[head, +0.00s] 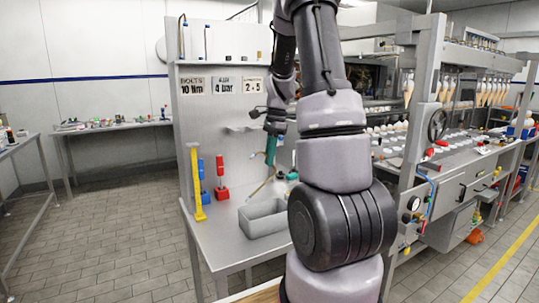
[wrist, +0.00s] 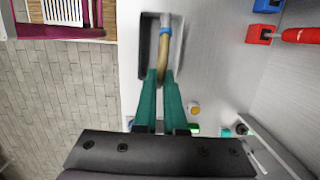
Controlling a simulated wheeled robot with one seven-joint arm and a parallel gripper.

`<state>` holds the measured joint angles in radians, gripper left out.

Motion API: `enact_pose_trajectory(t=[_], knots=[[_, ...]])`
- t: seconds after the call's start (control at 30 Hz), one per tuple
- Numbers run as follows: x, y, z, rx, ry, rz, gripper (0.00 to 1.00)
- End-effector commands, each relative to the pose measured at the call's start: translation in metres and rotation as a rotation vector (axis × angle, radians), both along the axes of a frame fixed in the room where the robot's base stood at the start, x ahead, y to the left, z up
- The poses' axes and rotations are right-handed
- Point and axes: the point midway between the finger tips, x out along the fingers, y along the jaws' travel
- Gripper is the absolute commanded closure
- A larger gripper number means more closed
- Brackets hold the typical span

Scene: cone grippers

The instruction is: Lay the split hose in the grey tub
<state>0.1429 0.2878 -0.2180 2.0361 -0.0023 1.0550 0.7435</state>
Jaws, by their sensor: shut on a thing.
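My gripper (head: 271,158), with green fingers, is above the back of the bench and points down. In the wrist view its fingertips (wrist: 160,75) are shut on the split hose (wrist: 163,52). The hose is tan, with a blue band and a greyish end. In the head view the hose (head: 260,189) slants down and left from the fingers. The grey tub (head: 268,227) is an open box on the bench. In the wrist view the hose lies over the tub (wrist: 142,45). I cannot tell whether the hose touches it. My arm hides the tub's right end in the head view.
A yellow post (head: 196,182) and blue and red tools (head: 220,180) stand left of the tub. The panel (head: 222,110) with signs rises behind the bench. A yellow round thing (wrist: 194,108) and small green items lie near the fingers. The machine (head: 440,160) stands right.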

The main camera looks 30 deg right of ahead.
Motion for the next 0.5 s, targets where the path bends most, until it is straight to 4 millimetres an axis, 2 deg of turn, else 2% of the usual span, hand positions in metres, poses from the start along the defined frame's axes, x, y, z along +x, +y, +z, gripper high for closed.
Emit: enact_pose_trajectory(t=[0.5], knots=[[0.000,0.000,-0.052,0.001,0.002,-0.001,1.00]])
